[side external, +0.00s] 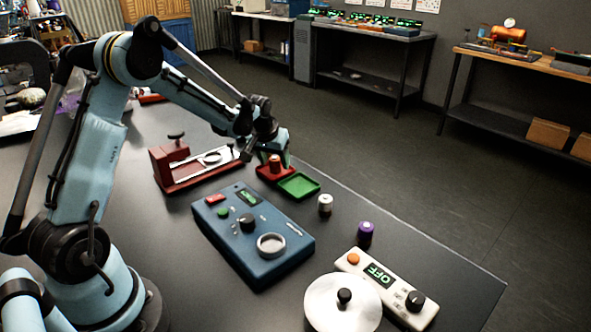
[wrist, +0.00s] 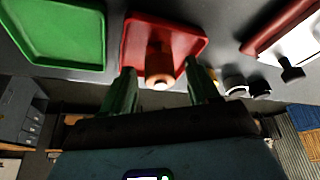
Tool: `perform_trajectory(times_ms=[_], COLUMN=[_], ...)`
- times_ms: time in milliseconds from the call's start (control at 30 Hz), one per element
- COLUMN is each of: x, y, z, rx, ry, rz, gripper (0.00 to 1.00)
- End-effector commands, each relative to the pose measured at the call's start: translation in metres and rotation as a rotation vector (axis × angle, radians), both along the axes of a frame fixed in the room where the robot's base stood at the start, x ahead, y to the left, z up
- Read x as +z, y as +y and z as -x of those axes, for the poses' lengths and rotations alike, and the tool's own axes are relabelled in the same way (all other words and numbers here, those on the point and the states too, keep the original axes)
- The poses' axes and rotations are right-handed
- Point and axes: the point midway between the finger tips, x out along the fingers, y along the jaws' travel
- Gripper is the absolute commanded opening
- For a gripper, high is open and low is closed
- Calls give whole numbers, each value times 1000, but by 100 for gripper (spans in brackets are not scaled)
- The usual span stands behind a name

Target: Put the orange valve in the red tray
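The orange valve (wrist: 158,66), a small copper-orange cylinder, appears to stand on the red tray (wrist: 190,42) in the wrist view. It also shows over the red tray (side external: 263,175) in the side view, as a small reddish-orange piece (side external: 275,163). My gripper (wrist: 160,78) has its two green fingers apart, one on each side of the valve, with a visible gap on both sides. In the side view my gripper (side external: 274,157) is low over the red tray and partly hides it.
A green tray (side external: 299,186) adjoins the red tray and looks empty. A red clamp-like fixture (side external: 178,176) stands to the left. A blue brewer unit (side external: 252,240), a silver cylinder (side external: 325,205), a purple-topped cylinder (side external: 365,231) and a white scale (side external: 388,288) are nearer the camera.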

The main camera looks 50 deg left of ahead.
Motion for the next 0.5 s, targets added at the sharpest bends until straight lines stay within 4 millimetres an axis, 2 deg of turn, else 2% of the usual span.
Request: perform_trajectory(times_ms=[267,500], x=[6,34], y=[0,-6], z=[1,12], rx=[0,0], ry=[0,0], rz=[0,0], gripper=[60,60])
